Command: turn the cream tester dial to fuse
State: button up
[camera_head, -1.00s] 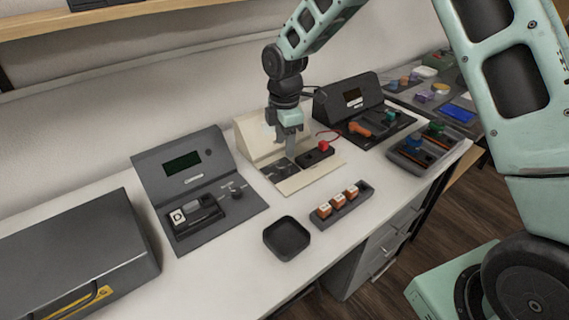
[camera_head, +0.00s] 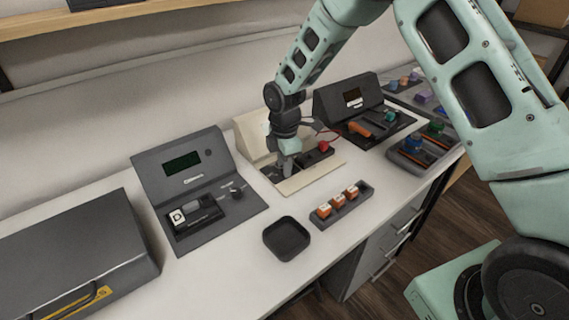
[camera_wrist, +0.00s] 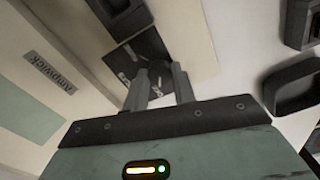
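The cream tester (camera_head: 309,182) stands against the back wall, between two dark testers. It has a black dial panel with small white labels, which shows in the wrist view (camera_wrist: 136,58), and a nameplate (camera_wrist: 50,73). My gripper (camera_head: 287,172) points down at the panel, with its fingertips close over it. In the wrist view the two fingers (camera_wrist: 160,72) are apart, with a gap between them. I cannot make out the dial knob itself; the fingers and wrist hide that area. The label the dial points at cannot be read.
A red block (camera_head: 323,146) with a red lead sits on the cream tester's right side. A dark tester (camera_head: 181,146) stands at left, another (camera_head: 347,97) at right. In front are a black tray (camera_head: 287,239) and a rack (camera_head: 342,207) of orange-and-white parts.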

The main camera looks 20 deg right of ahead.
jog(key=shift+m, duration=0.3)
jog(key=m+p, duration=0.1)
jog(key=m, duration=0.2)
jog(key=shift+r, duration=0.1)
jog(key=m, duration=0.3)
jog(key=shift+m+p, duration=0.3)
jog(key=shift+p, duration=0.05)
jog(key=m, duration=0.3)
jog(key=shift+m+p, duration=0.3)
jog(key=m, duration=0.3)
jog(key=shift+m+p, duration=0.3)
jog(key=m+p, duration=0.1)
jog(key=m, duration=0.4)
jog(key=shift+m+p, duration=0.55)
jog(key=shift+m, duration=1.75)
jog(key=shift+w, duration=0.1)
jog(key=o, duration=1)
